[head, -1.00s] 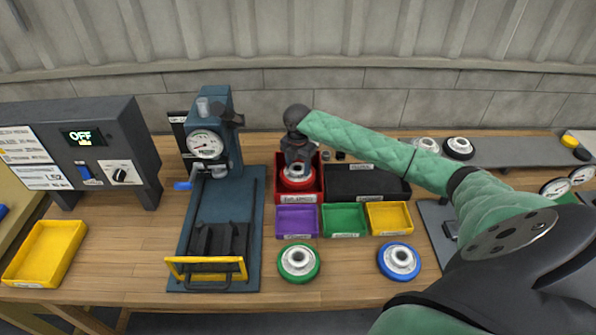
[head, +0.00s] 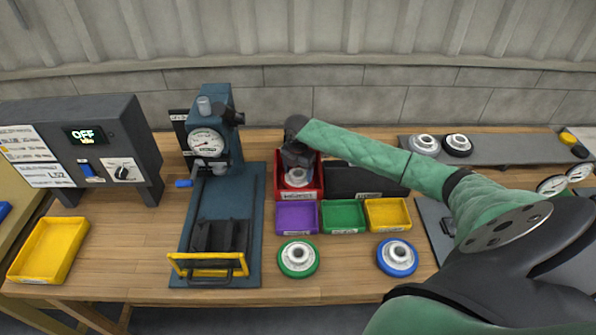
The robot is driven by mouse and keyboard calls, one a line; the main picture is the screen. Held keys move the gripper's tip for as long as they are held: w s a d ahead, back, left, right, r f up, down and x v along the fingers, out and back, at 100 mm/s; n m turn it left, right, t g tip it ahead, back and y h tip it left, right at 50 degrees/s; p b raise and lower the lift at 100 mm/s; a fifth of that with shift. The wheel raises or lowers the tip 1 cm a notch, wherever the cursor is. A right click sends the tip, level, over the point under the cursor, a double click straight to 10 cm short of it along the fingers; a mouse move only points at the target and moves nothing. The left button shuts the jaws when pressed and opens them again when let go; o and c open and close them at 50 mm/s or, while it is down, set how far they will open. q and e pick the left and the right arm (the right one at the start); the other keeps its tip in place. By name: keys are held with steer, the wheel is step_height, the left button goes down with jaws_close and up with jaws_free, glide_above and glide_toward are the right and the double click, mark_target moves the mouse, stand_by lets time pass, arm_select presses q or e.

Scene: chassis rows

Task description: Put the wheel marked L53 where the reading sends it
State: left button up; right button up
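My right gripper (head: 297,165) points down over the red bin (head: 313,192) behind the small coloured trays. A wheel with a pale metal hub (head: 297,178) is in that bin, right under the gripper. The fingers are dark and small, so I cannot tell whether they grip the hub. A green-rimmed wheel (head: 298,259) and a blue-rimmed wheel (head: 397,257) lie on the front of the table. No L53 mark is readable on any wheel. The dial gauge (head: 206,143) stands on the blue press, and its reading is too small to make out. My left gripper is out of view.
Purple (head: 297,231), green (head: 342,230) and yellow (head: 387,228) trays stand in front of the red bin and a black bin (head: 350,180). A grey console (head: 130,140) showing OFF and a yellow tray (head: 15,268) are at left. Two wheels sit on the grey rail (head: 510,150).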

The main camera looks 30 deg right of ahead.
steer(key=shift+r, duration=0.1)
steer(key=shift+r, duration=0.2)
steer(key=shift+r+b, duration=0.4)
steer(key=shift+b, duration=0.05)
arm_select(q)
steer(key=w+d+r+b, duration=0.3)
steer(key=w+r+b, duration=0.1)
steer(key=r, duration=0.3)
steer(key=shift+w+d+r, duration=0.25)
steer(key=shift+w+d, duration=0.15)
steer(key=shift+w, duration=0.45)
arm_select(e)
step_height(320, 180, up, 11)
